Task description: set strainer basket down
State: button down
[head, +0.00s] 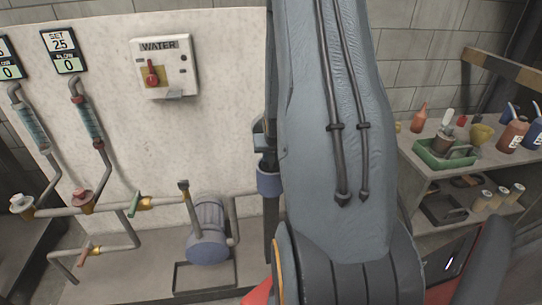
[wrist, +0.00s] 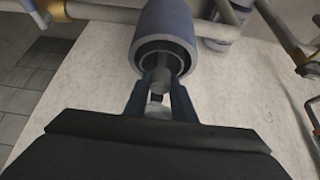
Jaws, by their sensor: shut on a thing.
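My gripper (wrist: 160,82) is shut on a narrow grey piece, which I take to be part of the strainer basket (wrist: 162,65). This piece reaches into the open end of a blue-grey cylinder (wrist: 165,22) in the wrist view. Its mesh cannot be made out, and its far part is hidden inside the cylinder. In the head view the blue-grey cylinder (head: 268,184) is just below the gripper, beside my arm. My arm hides much of the area to the right of it.
A pale panel carries a water switch box (head: 160,68). Pipes with valves run at left, and a blue-grey pump (head: 207,235) stands near the cylinder. At right, a bench (head: 418,163) holds a green tray (head: 430,158), bottles and jars. Pipes (wrist: 110,12) also flank the cylinder.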

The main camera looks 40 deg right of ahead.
jog(key=shift+f, duration=0.1)
jog(key=c, duration=1.5)
grip_release()
